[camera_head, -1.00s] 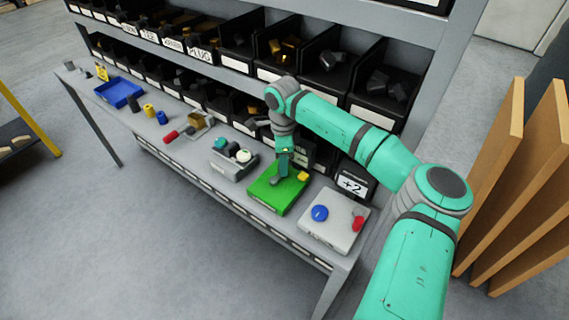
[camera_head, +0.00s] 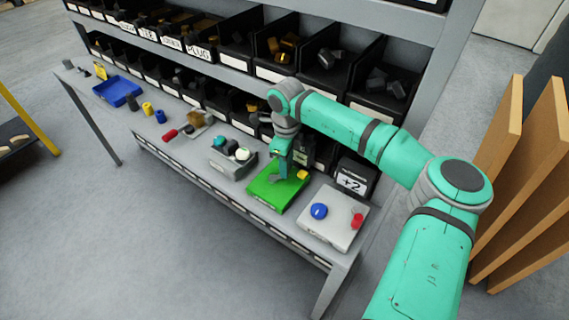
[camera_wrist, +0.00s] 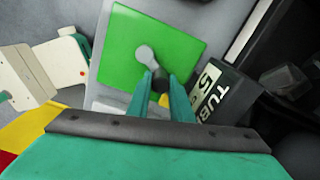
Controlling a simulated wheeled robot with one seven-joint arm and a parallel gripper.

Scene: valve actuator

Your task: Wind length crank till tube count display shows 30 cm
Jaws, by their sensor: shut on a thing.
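The length crank (camera_wrist: 147,57) is a grey arm on top of a bright green box (camera_head: 263,193), which also shows in the wrist view (camera_wrist: 123,35). My gripper (camera_head: 280,178) is over this box. In the wrist view, my gripper's two teal fingers (camera_wrist: 160,80) are closed around the crank's dark upright handle. The tube count display (camera_wrist: 221,92) is a dark box beside the green box. It has a white label starting "TUB" and a white panel with a "5"; the rest of the reading is hidden by my gripper. In the head view the display is mostly behind my arm.
A grey box (camera_head: 232,163) with round knobs is on the left. Shelf bins rise behind the bench.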

